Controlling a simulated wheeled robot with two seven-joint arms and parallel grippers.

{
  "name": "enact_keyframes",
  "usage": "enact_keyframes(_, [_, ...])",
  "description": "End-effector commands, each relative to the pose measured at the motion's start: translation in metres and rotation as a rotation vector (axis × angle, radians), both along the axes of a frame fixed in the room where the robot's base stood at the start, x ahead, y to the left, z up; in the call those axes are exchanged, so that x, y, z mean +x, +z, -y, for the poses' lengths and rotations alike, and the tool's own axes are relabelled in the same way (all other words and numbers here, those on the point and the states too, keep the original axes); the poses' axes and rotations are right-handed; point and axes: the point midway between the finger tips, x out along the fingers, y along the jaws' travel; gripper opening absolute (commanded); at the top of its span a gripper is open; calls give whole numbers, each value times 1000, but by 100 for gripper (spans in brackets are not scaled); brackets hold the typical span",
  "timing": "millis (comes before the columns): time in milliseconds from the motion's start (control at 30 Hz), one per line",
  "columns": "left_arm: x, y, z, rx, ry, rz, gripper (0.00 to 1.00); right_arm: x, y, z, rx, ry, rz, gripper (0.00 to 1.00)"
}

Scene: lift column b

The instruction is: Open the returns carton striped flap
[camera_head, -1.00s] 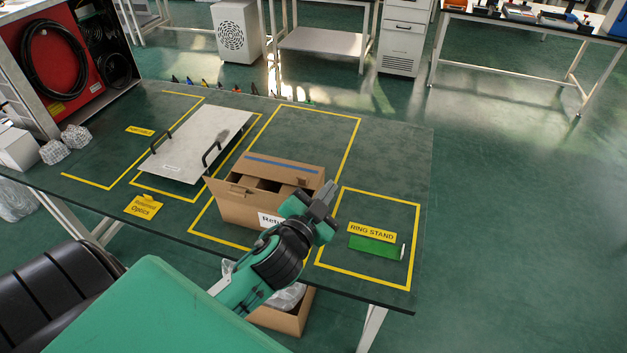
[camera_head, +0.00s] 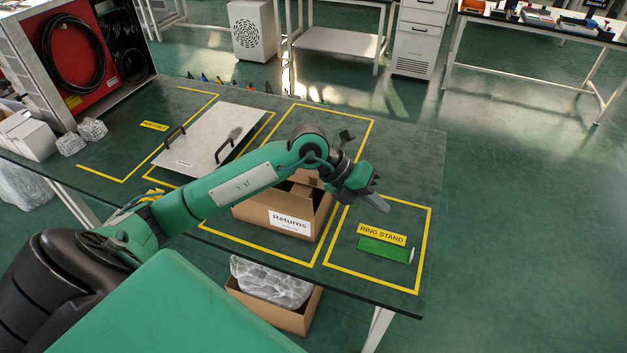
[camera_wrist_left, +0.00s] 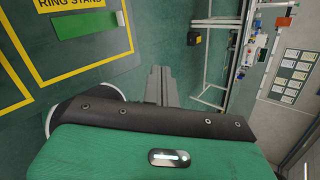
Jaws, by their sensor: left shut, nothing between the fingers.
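The returns carton (camera_head: 290,219) is a brown box with a white "Returns" label on its front, standing on the green table in a yellow outline. My left forearm crosses in front of its top, so the blue-striped flap is hidden in the head view now. A bit of the opening shows below the arm. My left gripper (camera_head: 382,203) is beyond the carton's right side, above the table near the ring stand sign, apart from the carton. Its fingers are shut and empty; they also show in the left wrist view (camera_wrist_left: 161,87). My right gripper is not in view.
A yellow "RING STAND" sign (camera_head: 382,235) and a green block (camera_head: 384,249) lie in the right outline. A grey panel with black handles (camera_head: 213,138) lies left of the carton. A lower carton with clear wrapping (camera_head: 270,308) stands under the table's front edge.

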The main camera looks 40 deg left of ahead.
Motion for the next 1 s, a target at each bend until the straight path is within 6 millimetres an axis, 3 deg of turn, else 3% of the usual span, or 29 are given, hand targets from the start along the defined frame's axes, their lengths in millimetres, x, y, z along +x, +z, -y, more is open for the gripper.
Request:
enact_keyframes(33, [9, -5, -26, 127, 26, -12, 0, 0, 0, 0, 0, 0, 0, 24])
enact_keyframes(200, [26, -11, -113, 499, 165, -88, 0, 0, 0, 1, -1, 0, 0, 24])
enact_keyframes(300, [30, -5, -153, 647, 247, -127, 0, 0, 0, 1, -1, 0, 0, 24])
enact_keyframes(400, [30, 1, -178, 735, 305, -153, 0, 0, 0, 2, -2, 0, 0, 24])
enact_keyframes(633, [32, -8, -191, 781, 336, -172, 0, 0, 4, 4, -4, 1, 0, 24])
enact_keyframes(1000, [47, -70, -194, 777, 333, -170, 0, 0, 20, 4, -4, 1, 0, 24])
